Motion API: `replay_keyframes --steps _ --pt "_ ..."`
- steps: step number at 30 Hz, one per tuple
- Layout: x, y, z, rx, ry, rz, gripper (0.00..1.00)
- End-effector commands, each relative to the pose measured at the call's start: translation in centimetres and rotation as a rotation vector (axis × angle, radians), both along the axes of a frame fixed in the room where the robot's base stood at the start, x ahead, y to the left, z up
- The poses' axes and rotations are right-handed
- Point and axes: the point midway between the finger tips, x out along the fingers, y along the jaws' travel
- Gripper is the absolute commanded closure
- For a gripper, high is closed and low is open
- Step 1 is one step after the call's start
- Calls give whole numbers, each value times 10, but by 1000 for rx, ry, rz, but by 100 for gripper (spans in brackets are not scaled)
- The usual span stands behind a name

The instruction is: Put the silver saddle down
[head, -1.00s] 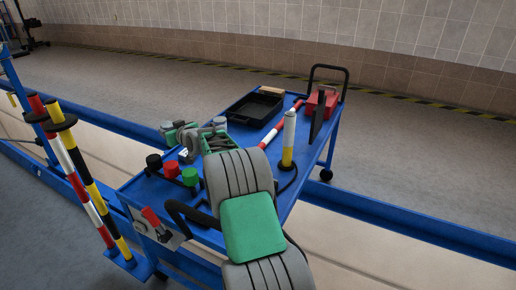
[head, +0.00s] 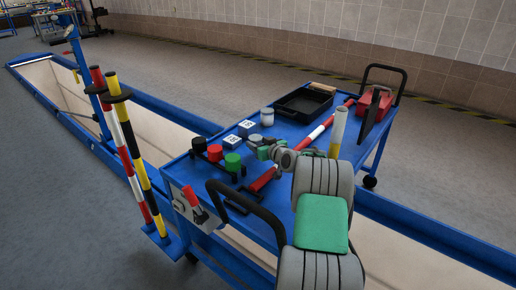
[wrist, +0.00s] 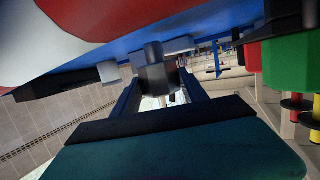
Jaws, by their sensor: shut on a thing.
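Whether the saddle touches the cart top cannot be told. Two white labelled blocks stand close by, one (head: 231,140) to the left and one (head: 247,127) behind.
Black, red and green cylinders (head: 233,162) stand left of my gripper. A red-and-white bar (head: 318,130) lies to the right. A pale jar (head: 267,116), a black tray (head: 304,103) and a red box (head: 374,104) sit farther back. The cart handle (head: 250,205) is in front.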

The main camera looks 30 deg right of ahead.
Motion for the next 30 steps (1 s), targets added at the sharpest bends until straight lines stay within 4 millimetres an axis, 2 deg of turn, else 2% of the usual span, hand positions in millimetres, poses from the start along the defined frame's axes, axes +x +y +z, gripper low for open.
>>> replay_keyframes --steps 2,13,14,21,30 --pt "1 0 -8 -2 -6 1 100" --pt "1 0 -12 -3 -6 0 100" --pt "1 1 -13 0 -1 0 47" --pt "1 1 -13 0 0 0 28" --pt "1 1 -8 0 -1 0 28"
